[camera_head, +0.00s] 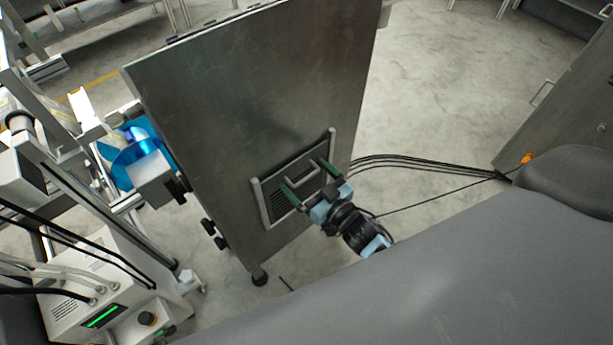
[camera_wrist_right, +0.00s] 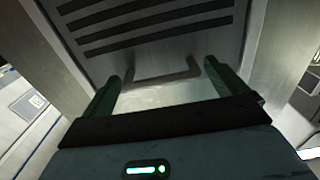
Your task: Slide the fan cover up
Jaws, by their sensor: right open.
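The fan cover (camera_head: 275,187) is a dark slotted panel with a small bar handle (camera_head: 303,176), set between two light side rails low on a metal cabinet. My right gripper (camera_head: 305,178) is in front of the cover, its green fingers spread to either side of the handle. In the right wrist view the handle (camera_wrist_right: 150,76) shows just beyond and between the open fingertips (camera_wrist_right: 162,76), with dark slots (camera_wrist_right: 150,22) above it. I see no finger touching the handle. My left gripper is not in view.
The cabinet (camera_head: 255,95) stands upright on the floor. A blue film reel (camera_head: 135,150) and machine are at its left. A control box (camera_head: 95,290) with a green display sits lower left. Black cables (camera_head: 430,165) run right from the cabinet. Open floor (camera_head: 440,80) lies behind.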

